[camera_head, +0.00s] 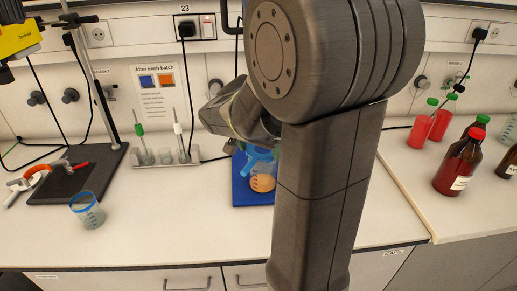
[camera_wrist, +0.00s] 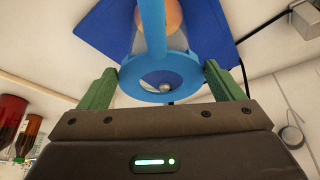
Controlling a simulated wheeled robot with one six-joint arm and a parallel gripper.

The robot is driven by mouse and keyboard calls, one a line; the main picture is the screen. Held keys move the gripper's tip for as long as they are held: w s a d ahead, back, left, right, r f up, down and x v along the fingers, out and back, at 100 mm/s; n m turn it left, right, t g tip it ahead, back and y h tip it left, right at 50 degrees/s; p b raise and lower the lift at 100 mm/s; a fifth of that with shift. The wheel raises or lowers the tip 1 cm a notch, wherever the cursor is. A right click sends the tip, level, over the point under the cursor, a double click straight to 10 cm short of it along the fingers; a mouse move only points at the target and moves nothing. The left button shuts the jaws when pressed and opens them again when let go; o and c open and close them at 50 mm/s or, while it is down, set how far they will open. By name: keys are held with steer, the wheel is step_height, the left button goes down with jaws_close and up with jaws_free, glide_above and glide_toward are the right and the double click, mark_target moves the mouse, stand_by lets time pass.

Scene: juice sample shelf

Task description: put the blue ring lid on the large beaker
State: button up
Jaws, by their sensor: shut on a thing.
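My gripper (camera_wrist: 162,85) is shut on a blue ring-shaped piece (camera_wrist: 182,68), with one green finger on each side of it. A straight blue bar shows across the ring, running up in the wrist view. In the head view the blue piece (camera_head: 258,156) is held low over a blue mat (camera_head: 243,195), partly hidden by my arm. An orange round thing (camera_head: 262,183) is just below it; I cannot tell whether it is a beaker's contents. A clear beaker with a blue rim (camera_head: 90,215) stands on the bench at left, apart from my gripper.
A dark stand base (camera_head: 70,178) with orange and red tools is at left. A rack (camera_head: 165,160) stands against the wall. Red bottles (camera_head: 461,162) are on the right bench. The front middle bench is clear.

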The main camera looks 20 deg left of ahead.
steer(key=shift+f+b, duration=0.6)
steer(key=shift+b, duration=0.1)
stand_by(0.3)
steer(key=o, duration=0.8)
steer(key=shift+c, duration=0.2)
steer(key=v, duration=1.3)
steer(key=shift+r, duration=0.4)
